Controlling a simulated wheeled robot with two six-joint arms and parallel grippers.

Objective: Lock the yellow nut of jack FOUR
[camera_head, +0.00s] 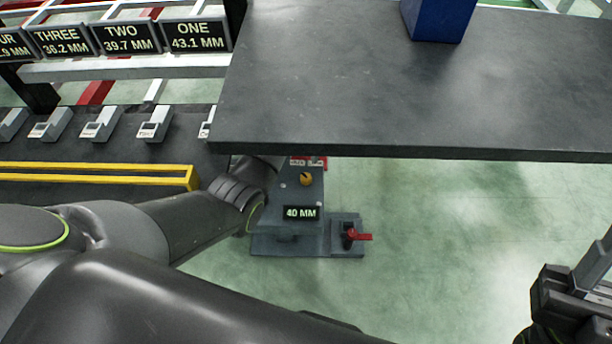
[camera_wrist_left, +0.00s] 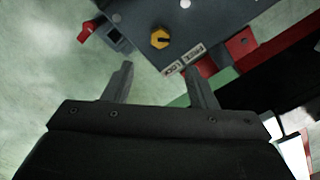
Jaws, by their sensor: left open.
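The yellow nut (camera_head: 306,179) sits on a grey jack unit (camera_head: 292,242) whose display (camera_head: 301,213) reads 40 MM. No jack number shows on it. In the left wrist view the nut (camera_wrist_left: 160,39) is a small hexagon with a dark mark, near the FREE label (camera_wrist_left: 194,52) and LOCK label (camera_wrist_left: 172,70). My left gripper (camera_wrist_left: 160,68) is open and empty, its fingers apart below the nut in the picture, not around it. It is hidden in the head view. My right gripper (camera_head: 585,285) is partly visible at the lower right; its jaw state is unclear.
A dark tabletop (camera_head: 420,90) overhangs just behind the jack, bearing a blue block (camera_head: 437,18). A red lever (camera_head: 358,236) stands on the jack's right foot. Yellow rails (camera_head: 95,168) and several grey boxes lie left. Green floor (camera_head: 450,230) is clear to the right.

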